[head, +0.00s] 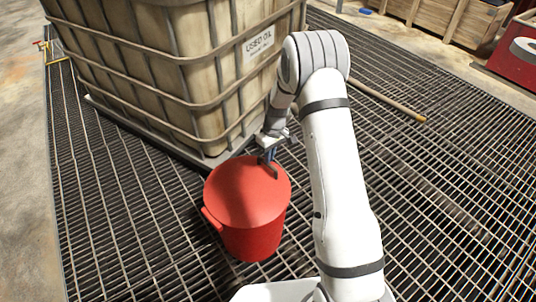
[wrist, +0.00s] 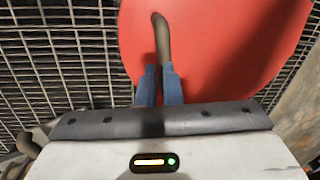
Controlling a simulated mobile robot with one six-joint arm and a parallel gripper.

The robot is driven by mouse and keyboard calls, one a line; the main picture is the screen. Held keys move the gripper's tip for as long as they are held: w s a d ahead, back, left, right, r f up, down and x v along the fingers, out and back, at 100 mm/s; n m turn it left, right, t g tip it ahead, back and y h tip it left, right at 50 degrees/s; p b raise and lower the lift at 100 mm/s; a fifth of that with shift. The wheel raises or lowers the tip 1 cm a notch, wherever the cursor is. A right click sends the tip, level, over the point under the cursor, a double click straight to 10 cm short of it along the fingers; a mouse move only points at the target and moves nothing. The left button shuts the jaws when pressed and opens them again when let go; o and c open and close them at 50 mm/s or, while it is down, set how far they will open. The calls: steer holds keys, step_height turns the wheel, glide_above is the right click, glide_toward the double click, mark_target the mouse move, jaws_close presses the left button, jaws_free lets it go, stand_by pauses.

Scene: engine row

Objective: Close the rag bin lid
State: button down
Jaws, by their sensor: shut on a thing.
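The red rag bin (head: 250,240) stands upright on the grating in the head view. Its red lid (head: 243,195) lies over the top and hides the inside; I cannot tell whether it is fully seated. The lid also fills the upper middle of the wrist view (wrist: 215,50). A dark bar-like handle (wrist: 161,38) stands at the lid's edge. My gripper (head: 269,157) is at the far edge of the lid. In the wrist view its blue fingers (wrist: 160,72) are shut on the near end of the handle.
A caged tank marked used oil (head: 190,70) stands close behind the bin. A wooden pole (head: 390,101) lies on the grating to the right, behind my arm. A wooden crate (head: 440,17) and a red box (head: 512,55) are at the back right.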

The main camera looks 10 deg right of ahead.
steer(key=shift+s+f, duration=0.15)
steer(key=shift+f, duration=0.2)
steer(key=shift+r, duration=0.1)
steer(key=shift+r+p, duration=0.35)
step_height(320, 180, up, 14)
steer(key=w+d+p, duration=0.2)
steer(key=p, duration=0.3)
steer(key=shift+f, duration=0.2)
steer(key=s+d+r+m+t+p, duration=0.15)
steer(key=s+r+p, duration=0.4)
steer(key=r, duration=0.75)
steer(key=s+d+r+m+p, duration=0.15)
steer(key=s+r+p, duration=0.4)
steer(key=r, duration=0.65)
steer(key=s+d+r+m+t+h+p, duration=0.1)
steer(key=s+r+m+p, duration=0.3)
steer(key=s+r+p, duration=0.8)
steer(key=shift+s+d+r+m+t, duration=0.3)
steer(key=shift+s+d+r+t, duration=0.3)
steer(key=shift+s+r, duration=3.1)
